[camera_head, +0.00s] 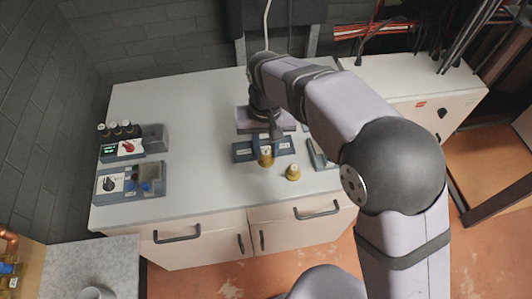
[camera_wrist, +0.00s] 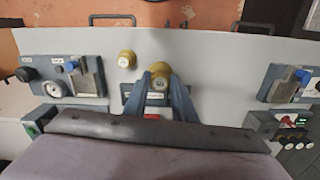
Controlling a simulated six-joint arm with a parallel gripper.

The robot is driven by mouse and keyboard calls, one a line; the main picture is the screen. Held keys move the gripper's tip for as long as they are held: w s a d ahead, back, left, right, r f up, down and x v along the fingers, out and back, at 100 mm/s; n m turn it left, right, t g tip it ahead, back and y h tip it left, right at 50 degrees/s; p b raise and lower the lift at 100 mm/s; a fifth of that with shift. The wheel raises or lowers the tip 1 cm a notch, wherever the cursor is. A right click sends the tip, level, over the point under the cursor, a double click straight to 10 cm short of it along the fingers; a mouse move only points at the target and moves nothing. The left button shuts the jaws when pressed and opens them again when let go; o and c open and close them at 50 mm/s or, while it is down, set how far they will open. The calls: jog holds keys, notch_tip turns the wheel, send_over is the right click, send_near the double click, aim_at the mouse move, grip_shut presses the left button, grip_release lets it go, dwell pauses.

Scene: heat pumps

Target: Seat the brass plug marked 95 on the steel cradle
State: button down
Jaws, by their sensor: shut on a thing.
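My gripper (camera_head: 265,148) is shut on a brass plug (camera_head: 265,158), which shows upright between the fingertips in the wrist view (camera_wrist: 159,73). The pale mark on its top is too small to read. The plug overlaps the front edge of a dark grey plate (camera_head: 243,156) with pale label strips; I cannot tell whether it touches it. The plate also shows in the wrist view (camera_wrist: 128,98), partly hidden by my fingers. A second brass plug (camera_head: 293,172) stands free on the worktop, also in the wrist view (camera_wrist: 127,60). I cannot tell which part is the steel cradle.
A grey unit (camera_head: 318,155) stands to the right, with a gauge and knobs visible in the wrist view (camera_wrist: 65,78). Two control boxes (camera_head: 135,145) (camera_head: 130,181) stand at the left of the worktop (camera_head: 190,110). The worktop between these boxes and the plate is clear.

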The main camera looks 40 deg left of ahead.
jog(key=w+d+m+p, duration=0.2)
jog(key=w+d+p, duration=0.25)
jog(key=w, duration=0.45)
jog(key=w+d+m+p, duration=0.25)
jog(key=w+d, duration=0.25)
jog(key=w, duration=0.4)
jog(key=shift+n, duration=0.25)
jog(key=shift+s+a+f+b, duration=0.1)
jog(key=shift+f+b, duration=0.6)
jog(key=shift+f, duration=0.5)
jog(key=shift+s+a+f+b, duration=0.1)
jog(key=shift+f+b, duration=0.55)
jog(key=shift+f, duration=0.55)
jog(key=shift+p, duration=0.35)
jog(key=shift+f+b, duration=0.45)
jog(key=shift+f, duration=0.3)
dwell(0.4)
jog(key=c, duration=1.4)
grip_release()
jog(key=shift+d, duration=0.1)
jog(key=shift+r, duration=0.1)
